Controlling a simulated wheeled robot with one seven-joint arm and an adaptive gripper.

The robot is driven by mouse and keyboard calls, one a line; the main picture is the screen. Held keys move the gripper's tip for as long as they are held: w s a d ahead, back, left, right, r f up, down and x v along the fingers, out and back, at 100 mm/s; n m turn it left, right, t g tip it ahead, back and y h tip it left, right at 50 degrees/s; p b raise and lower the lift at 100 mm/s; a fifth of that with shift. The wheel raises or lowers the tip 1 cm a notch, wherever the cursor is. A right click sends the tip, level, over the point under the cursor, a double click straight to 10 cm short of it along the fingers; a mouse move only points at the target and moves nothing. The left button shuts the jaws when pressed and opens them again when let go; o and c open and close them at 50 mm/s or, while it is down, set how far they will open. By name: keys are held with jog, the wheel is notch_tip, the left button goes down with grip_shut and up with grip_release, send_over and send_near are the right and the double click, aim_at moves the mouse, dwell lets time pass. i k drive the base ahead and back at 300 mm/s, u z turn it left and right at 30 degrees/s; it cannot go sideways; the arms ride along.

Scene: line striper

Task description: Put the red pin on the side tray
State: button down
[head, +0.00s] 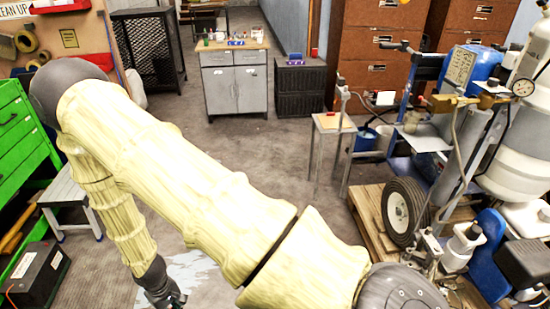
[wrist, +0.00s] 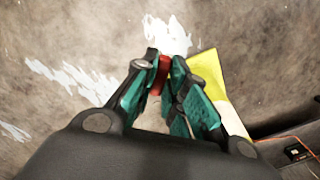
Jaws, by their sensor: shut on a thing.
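My gripper (wrist: 163,70) is shut on the red pin (wrist: 159,76), which shows between the teal fingers in the wrist view. Only part of the pin shows; the fingers hide the rest. In the head view my gripper (head: 176,299) hangs low at the bottom edge, over the floor, and the pin cannot be made out there. A flat grey tray (head: 424,139) sticks out from the side of the line striper (head: 470,150) at the right, with a small container on it. My gripper is far to the left of and below this tray in the picture.
A wooden pallet (head: 368,213) and a black wheel (head: 405,211) lie below the striper. A grey step stool (head: 72,200) and green drawers (head: 22,135) are at left. Floor lies open in the middle.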

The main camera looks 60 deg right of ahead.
aim_at(421, 131)
jog(key=z, duration=1)
jog(key=i, duration=5.1)
jog(key=z, duration=3.5)
jog(key=i, duration=0.25)
